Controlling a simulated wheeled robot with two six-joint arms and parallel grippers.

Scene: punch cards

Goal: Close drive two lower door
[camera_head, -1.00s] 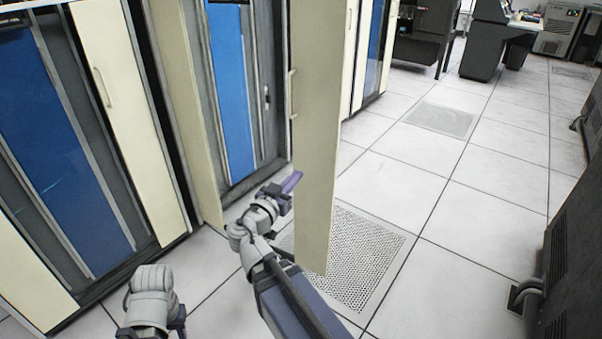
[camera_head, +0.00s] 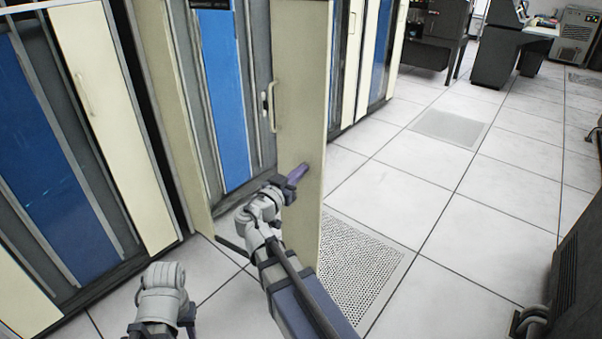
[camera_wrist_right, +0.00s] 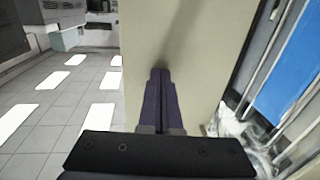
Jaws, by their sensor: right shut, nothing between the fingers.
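A tall cream cabinet door (camera_head: 302,95) with a pale handle stands swung open from a grey cabinet with a blue panel (camera_head: 228,110). My right gripper (camera_head: 299,172) is shut and empty, with its purple fingertips at the face of this door, below the handle. In the right wrist view the shut fingers (camera_wrist_right: 160,75) point at the plain door face (camera_wrist_right: 190,50); contact cannot be told for sure. My left gripper (camera_head: 188,318) is low at the bottom left, mostly cut off by the frame edge, and its jaws are unclear.
Another cream panel (camera_head: 165,100) stands out at the cabinet's left side. A neighbouring cabinet with a closed cream door (camera_head: 112,120) is further left. A dark unit (camera_head: 570,270) stands at the right. Tiled floor (camera_head: 450,210) between is clear.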

